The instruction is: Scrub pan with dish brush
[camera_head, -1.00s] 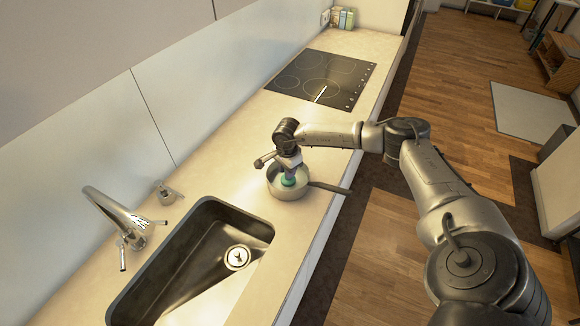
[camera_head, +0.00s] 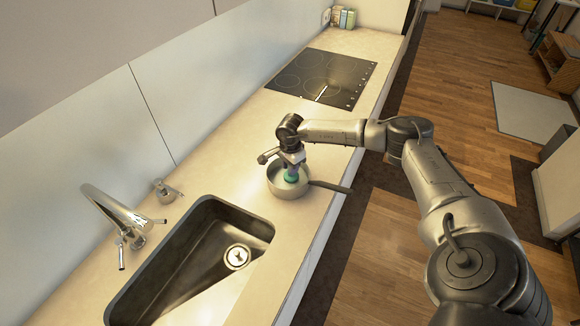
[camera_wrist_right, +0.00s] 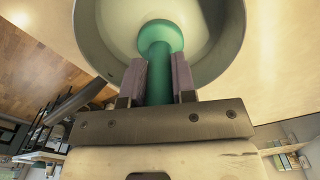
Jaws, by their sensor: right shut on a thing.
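The pan (camera_head: 287,190) is a small metal pot on the counter beside the sink, with its dark handle pointing right. It also shows in the right wrist view (camera_wrist_right: 90,38). The green dish brush (camera_wrist_right: 160,45) has its round head inside the pan; its head shows small in the head view (camera_head: 291,176). My right gripper (camera_wrist_right: 160,80) is shut on the brush's handle, above the pan. Whether the brush head touches the pan's bottom cannot be told. My left gripper is not in view.
A sink (camera_head: 190,262) with a faucet (camera_head: 112,215) lies at the near left. A black cooktop (camera_head: 325,78) is beyond the pan, with a thin light object (camera_head: 320,93) on it. The counter (camera_head: 235,150) between them is clear.

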